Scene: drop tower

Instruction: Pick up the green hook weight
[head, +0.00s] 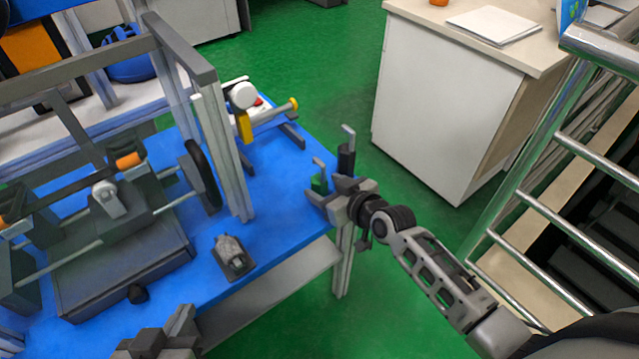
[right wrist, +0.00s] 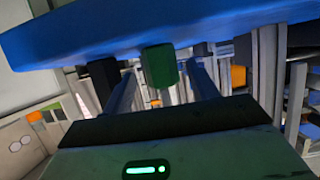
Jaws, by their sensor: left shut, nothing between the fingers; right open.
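The green hook weight (head: 319,184) stands upright near the right corner of the blue table, its grey hook on top. My right gripper (head: 325,196) is open at the table edge and partly hides the weight's lower part. In the right wrist view, which is upside down, the green weight (right wrist: 158,67) shows between the two open fingers, beyond or at their tips; contact cannot be told. A black hook weight (head: 346,158) stands just to the right of the green one. My left gripper (head: 165,335) is shut and empty at the bottom of the head view, far from the weights.
The blue table (head: 275,225) carries a grey frame rig (head: 225,150) on the left, a white and yellow device (head: 245,110) behind, and a small dark grey block (head: 234,257) in front. A white cabinet (head: 440,110) and a metal railing (head: 540,175) stand to the right.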

